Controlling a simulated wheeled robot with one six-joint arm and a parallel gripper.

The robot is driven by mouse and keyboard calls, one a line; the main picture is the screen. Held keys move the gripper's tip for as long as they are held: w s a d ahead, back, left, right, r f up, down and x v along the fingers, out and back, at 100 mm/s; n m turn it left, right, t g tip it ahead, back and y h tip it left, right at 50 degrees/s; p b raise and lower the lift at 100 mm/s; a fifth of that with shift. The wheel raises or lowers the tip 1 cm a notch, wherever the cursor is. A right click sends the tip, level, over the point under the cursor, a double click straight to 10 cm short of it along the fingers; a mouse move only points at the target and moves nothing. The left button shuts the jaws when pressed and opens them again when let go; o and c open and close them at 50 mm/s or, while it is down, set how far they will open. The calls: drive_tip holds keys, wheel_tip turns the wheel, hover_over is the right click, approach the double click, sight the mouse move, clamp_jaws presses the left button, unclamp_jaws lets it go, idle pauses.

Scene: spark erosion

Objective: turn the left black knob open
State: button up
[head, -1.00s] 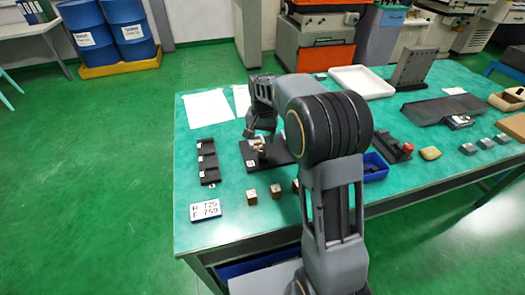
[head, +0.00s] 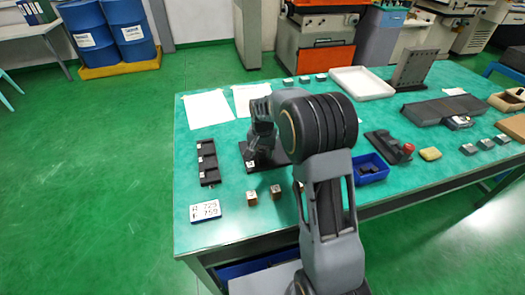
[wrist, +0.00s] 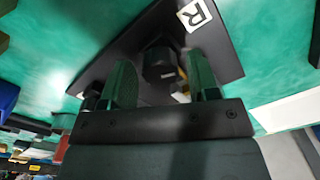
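A black plate (head: 281,157) lies on the green bench; in the wrist view the same plate (wrist: 222,62) carries a white label marked R (wrist: 194,15). A dark knob (wrist: 158,66) stands on it and shows between my fingers. Whether this is the left knob I cannot tell. My gripper (wrist: 161,62) is open, with one finger on each side of the knob and visible gaps. Contact cannot be made out. In the head view my gripper (head: 262,152) is over the plate, and my arm hides much of the plate and its fittings.
A black slotted tray (head: 208,162) and a number plate (head: 205,210) lie left of the plate. Small brass-coloured blocks (head: 252,197) stand in front. A blue bin (head: 371,167) is to the right. White sheets (head: 208,109) lie behind.

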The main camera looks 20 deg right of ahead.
drive_tip(key=c, duration=0.8)
drive_tip(key=shift+n, duration=0.4)
drive_tip(key=n, duration=0.3)
drive_tip(key=shift+n, duration=0.4)
drive_tip(key=n, duration=0.4)
drive_tip(key=shift+n+p, duration=0.3)
drive_tip(key=n, duration=1.2)
drive_tip(key=shift+n, duration=0.3)
